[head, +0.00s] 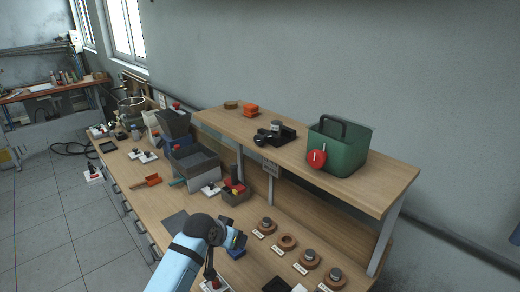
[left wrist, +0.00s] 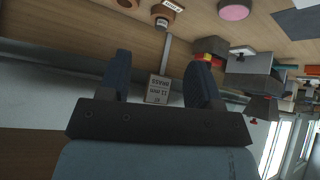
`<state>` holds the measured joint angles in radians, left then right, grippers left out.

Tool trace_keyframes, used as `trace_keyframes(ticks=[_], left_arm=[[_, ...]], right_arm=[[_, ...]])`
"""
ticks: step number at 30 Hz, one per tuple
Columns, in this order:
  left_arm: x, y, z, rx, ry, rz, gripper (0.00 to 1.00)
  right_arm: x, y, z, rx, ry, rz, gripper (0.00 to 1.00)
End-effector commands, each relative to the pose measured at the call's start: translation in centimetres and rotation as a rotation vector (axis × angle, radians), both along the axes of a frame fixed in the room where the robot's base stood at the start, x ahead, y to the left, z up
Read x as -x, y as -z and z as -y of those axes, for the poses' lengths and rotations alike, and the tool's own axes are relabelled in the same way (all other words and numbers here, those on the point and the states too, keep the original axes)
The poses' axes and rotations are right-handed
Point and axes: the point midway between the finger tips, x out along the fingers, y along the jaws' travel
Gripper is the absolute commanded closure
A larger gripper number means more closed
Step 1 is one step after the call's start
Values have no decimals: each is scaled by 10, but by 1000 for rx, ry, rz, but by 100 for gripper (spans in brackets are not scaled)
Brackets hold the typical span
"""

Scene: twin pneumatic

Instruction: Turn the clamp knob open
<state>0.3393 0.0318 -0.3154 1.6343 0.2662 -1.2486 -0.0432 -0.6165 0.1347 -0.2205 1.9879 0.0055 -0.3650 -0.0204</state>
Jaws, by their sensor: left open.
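A black clamp (head: 284,136) sits on the raised wooden shelf, with a grey cylinder (head: 275,126) standing at it. A round black knob (head: 260,139) is on its left side. I cannot tell how far the knob is turned. My left gripper (head: 236,240) is below and in front of the shelf, over the bench top, well apart from the clamp. In the left wrist view the left gripper (left wrist: 163,65) is open, with nothing between its two fingers. The clamp and knob cannot be made out in that view. My right gripper is in neither view.
A green caddy (head: 345,149) with a red tag (head: 317,157) stands right of the clamp. An orange block (head: 250,110) is to its left. A label plate (head: 270,166) hangs at the shelf front. Round parts (head: 287,242) and grey bins (head: 195,164) occupy the bench below.

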Motion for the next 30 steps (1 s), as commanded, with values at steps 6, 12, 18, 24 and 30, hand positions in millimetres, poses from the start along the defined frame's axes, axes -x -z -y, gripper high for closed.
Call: trace_keyframes(ticks=[6,12,18,24,30], left_arm=[[-66,-142,26,-70,98,-71,42],[-85,-271,41,-165,177,-139,42],[-81,-358,47,-241,220,-187,42],[-78,-381,49,-269,233,-206,42],[-86,-356,55,-269,233,-208,42]], right_arm=[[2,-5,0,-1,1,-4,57],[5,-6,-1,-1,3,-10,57],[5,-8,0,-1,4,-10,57],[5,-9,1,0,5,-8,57],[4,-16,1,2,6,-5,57]])
